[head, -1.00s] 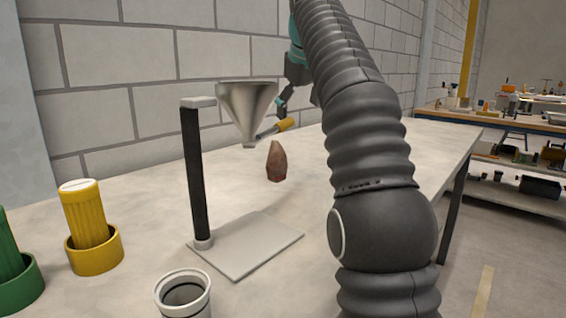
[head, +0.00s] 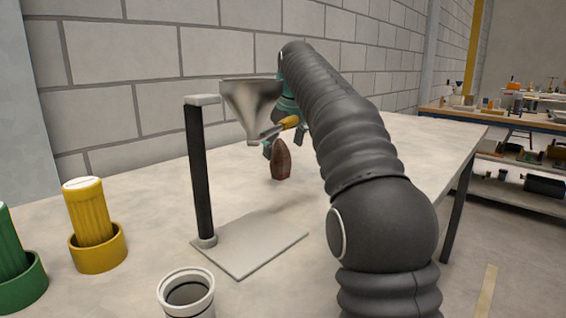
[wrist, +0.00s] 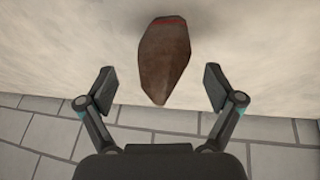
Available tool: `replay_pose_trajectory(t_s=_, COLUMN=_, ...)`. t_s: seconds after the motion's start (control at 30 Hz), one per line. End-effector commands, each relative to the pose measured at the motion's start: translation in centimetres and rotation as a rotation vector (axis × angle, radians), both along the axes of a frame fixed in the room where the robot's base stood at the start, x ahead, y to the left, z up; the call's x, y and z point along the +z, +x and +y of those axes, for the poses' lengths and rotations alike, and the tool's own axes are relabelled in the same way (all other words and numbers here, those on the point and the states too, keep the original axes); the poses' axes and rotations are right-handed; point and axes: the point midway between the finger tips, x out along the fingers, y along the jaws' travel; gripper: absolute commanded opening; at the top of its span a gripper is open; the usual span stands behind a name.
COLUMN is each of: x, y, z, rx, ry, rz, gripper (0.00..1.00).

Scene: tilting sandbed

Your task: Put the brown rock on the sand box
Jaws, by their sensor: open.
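The brown rock (head: 281,160) stands upright on the table behind the funnel stand in the head view. It is pointed at the top, with a reddish band near its base. In the wrist view the rock (wrist: 164,58) lies ahead of my gripper (wrist: 159,88), centred between the two fingers, its tip near the fingertip line. My gripper is open, and neither finger touches the rock. In the head view my gripper (head: 284,148) is low behind the rock, partly hidden by the funnel and the rock. No sand box can be made out.
A metal funnel (head: 250,105) on a black post (head: 198,175) with a flat base plate (head: 252,243) stands in front of the rock. A white cup (head: 186,293), a yellow cylinder (head: 90,212) in a holder and a green one (head: 10,255) stand nearer. The table's right side is clear.

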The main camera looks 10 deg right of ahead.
Motion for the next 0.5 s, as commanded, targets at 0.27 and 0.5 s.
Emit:
replay_pose_trajectory(t_s=0.27, x=-3.4, y=1.1, z=0.4, rx=0.000, ry=-0.001, rz=0.003, gripper=0.91)
replay_pose_trajectory(t_s=0.5, x=-4.7, y=1.8, z=0.5, rx=-0.001, ry=0.000, rz=0.001, gripper=0.91)
